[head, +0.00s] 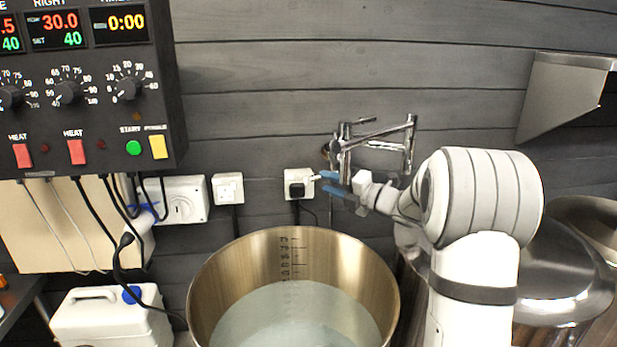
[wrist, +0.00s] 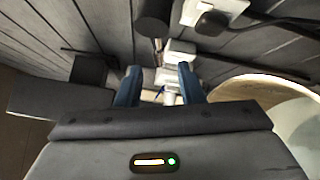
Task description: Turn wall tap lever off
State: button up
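The chrome wall tap (head: 410,140) is mounted on the grey plank wall, with a jointed spout arm reaching right. A thin bar that looks like its lever (head: 364,121) sticks out near the top left of the tap. My gripper (head: 328,183) is just below and left of the tap body, its blue fingertips pointing left toward the wall sockets. In the wrist view my gripper (wrist: 158,84) shows two blue fingers apart, with nothing clearly held between them. I cannot clearly make out the lever in the wrist view.
A large steel pot (head: 215,270) of cloudy liquid stands below my gripper. A black plug sits in a white wall socket (head: 300,173) just left of the fingertips. A control box (head: 100,110) hangs at upper left. A white canister (head: 95,322) stands lower left.

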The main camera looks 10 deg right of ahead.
aim_at(317, 179)
jog(key=p+x, duration=0.2)
jog(key=x, duration=0.5)
jog(key=shift+w+a, duration=0.1)
jog(key=shift+c, duration=0.2)
grip_shut()
